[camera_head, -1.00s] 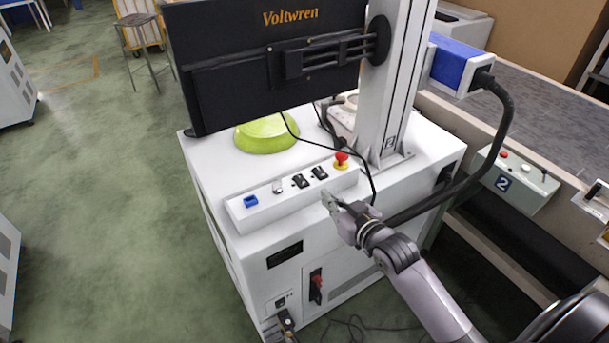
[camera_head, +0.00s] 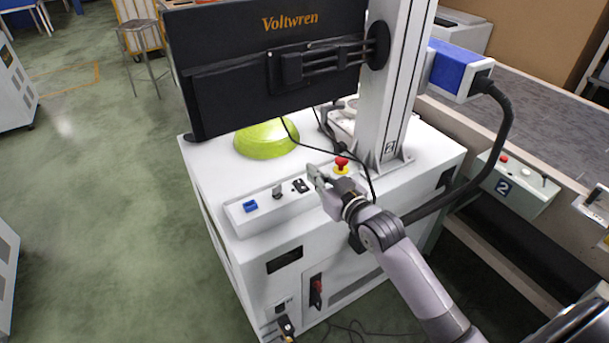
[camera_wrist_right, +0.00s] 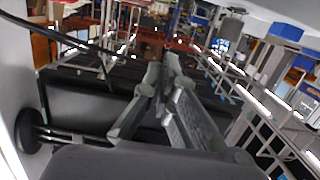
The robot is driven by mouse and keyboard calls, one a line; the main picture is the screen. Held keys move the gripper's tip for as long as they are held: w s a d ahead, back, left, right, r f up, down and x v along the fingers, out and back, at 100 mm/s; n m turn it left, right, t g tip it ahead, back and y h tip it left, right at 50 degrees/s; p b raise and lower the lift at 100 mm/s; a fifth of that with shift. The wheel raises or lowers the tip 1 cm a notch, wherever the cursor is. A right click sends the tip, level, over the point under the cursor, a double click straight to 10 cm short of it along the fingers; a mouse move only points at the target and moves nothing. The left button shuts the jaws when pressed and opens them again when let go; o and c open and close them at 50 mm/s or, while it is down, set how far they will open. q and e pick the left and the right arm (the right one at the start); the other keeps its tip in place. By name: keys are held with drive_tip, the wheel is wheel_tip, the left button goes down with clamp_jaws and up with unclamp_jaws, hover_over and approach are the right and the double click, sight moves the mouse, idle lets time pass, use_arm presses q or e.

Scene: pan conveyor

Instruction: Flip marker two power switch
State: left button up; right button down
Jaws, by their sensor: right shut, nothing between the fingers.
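The marker machine is a white cabinet (camera_head: 225,230) with a raised control strip (camera_head: 265,212) on top. The strip carries a blue switch (camera_head: 250,206), a grey switch (camera_head: 278,191), a black rocker switch (camera_head: 300,186) and a red emergency knob (camera_head: 342,161) on yellow. My right gripper (camera_head: 313,170) is shut and empty at the strip, just right of the black rocker and left of the red knob. It hides the second black rocker. I cannot tell whether it touches it. In the right wrist view the fingers (camera_wrist_right: 172,62) are together. My left gripper is not in view.
A black monitor (camera_head: 270,85) overhangs the cabinet, with a green bowl-like object (camera_head: 266,140) below it. A grey column (camera_head: 392,90) and black cables stand behind the gripper. A blue marking head (camera_head: 459,68) and a control box labelled 2 (camera_head: 510,185) are at right.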

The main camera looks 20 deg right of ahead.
sight(304, 186)
drive_tip(key=w, duration=0.4)
drive_tip(key=shift+a+f, duration=0.2)
drive_tip(key=shift+a, duration=0.05)
drive_tip(key=shift+w+a+f, duration=0.1)
drive_tip(key=shift+w+f, duration=0.15)
drive_tip(key=shift+f, duration=0.35)
drive_tip(key=shift+w+f, duration=0.25)
drive_tip(key=shift+f, duration=0.35)
drive_tip(key=shift+w+f, duration=0.1)
drive_tip(key=shift+f, duration=0.8)
